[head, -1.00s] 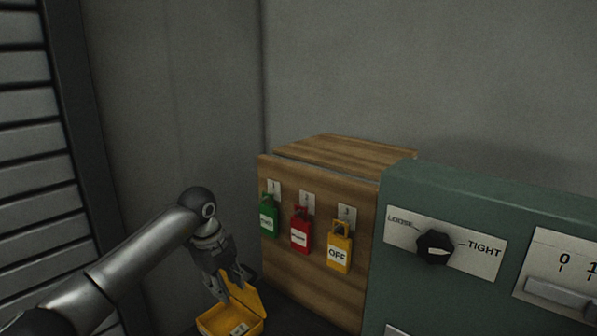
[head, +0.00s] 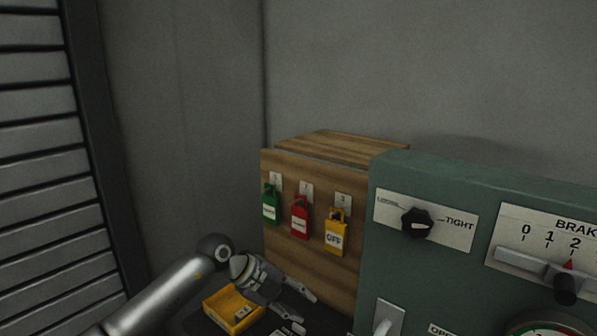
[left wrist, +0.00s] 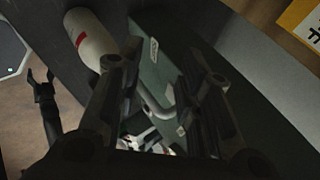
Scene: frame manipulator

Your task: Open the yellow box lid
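The yellow box (head: 222,311) sits low in the head view, left of the wooden cabinet, with a pale label or card visible in it. My left gripper (head: 305,312) is just right of the box, partly in front of it, and points to the lower right. Its fingers are apart and nothing shows between them. The left wrist view also shows the spread fingers (left wrist: 165,95). The lid's present position is hard to tell, as the gripper covers the box's right side. My right gripper is not seen in the head view.
The wooden cabinet (head: 312,250) carries green (head: 269,204), red (head: 300,218) and yellow (head: 336,236) lock tags. The green control panel (head: 450,270) stands to its right, with a black knob (head: 417,223) and a brake slider (head: 565,285). A white cylinder (left wrist: 92,40) shows in the left wrist view.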

